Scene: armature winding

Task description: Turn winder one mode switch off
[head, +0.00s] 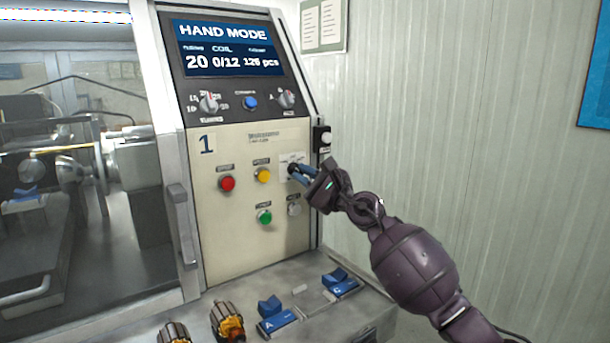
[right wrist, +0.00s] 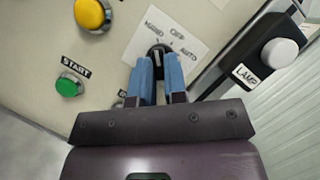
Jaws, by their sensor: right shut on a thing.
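The winder one panel (head: 235,190) carries a large "1", and its screen (head: 225,48) reads HAND MODE. The mode switch is a small black knob (right wrist: 158,50) on a white plate (right wrist: 180,25) marked HAND, OFF and AUTO; the plate (head: 292,157) also shows in the head view. My right gripper (head: 292,171) reaches the panel from the right. In the right wrist view its blue fingers (right wrist: 158,68) are shut on the knob, one on each side. The fingers partly hide the knob, and I cannot tell its exact pointing. My left gripper is not in view.
Red (head: 227,183), yellow (head: 263,175) and green (head: 264,216) buttons sit left of the switch. A white lamp button (right wrist: 279,52) is on its right. Below, a ledge (head: 345,315) holds blue cradles (head: 278,316) and wound armatures (head: 227,322).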

